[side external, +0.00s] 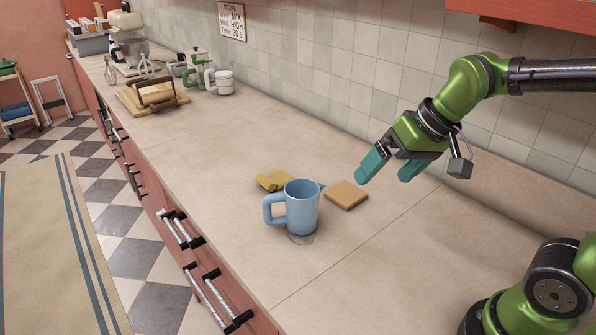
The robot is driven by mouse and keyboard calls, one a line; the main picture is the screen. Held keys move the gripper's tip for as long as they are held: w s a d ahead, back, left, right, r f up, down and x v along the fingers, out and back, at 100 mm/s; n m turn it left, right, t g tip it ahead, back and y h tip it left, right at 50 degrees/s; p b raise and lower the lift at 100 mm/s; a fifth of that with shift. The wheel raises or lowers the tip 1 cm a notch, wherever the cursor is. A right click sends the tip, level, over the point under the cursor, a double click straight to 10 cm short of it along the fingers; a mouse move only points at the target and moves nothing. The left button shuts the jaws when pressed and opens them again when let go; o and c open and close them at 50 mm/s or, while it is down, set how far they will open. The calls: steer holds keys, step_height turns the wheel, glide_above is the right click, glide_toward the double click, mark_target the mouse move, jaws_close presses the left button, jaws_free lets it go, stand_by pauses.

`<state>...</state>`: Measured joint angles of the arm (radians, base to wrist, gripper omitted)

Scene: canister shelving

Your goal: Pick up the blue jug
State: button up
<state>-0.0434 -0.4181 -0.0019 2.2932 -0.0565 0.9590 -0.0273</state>
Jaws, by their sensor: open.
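The blue jug (302,208) stands upright on the counter in the side external view, its handle (271,209) on the left side. My gripper (386,170), with teal fingers, is open and empty. It is above the counter, to the right of the jug and apart from it.
A mixer (127,30), a wooden board (135,102) and canisters stand far back. The right counter is clear.

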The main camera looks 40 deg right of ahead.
steer(key=w+a+n+g, duration=0.1)
steer(key=w+n+g, duration=0.1)
steer(key=w, duration=0.7)
steer(key=n+g+h, duration=0.2)
steer(key=n+g, duration=0.1)
steer(key=n, duration=0.2)
glide_toward(302, 188)
step_height(302, 188, down, 7)
steer(key=shift+f, duration=0.15)
steer(key=shift+w+a+f, duration=0.1)
steer(key=shift+f, duration=1.4)
steer(key=shift+w+a+f, duration=0.1)
steer(key=shift+f, duration=1.4)
steer(key=shift+d, duration=0.1)
steer(key=shift+c, duration=0.2)
steer(key=c, duration=0.9)
steer(key=shift+r, duration=0.1)
steer(key=shift+c, duration=0.4)
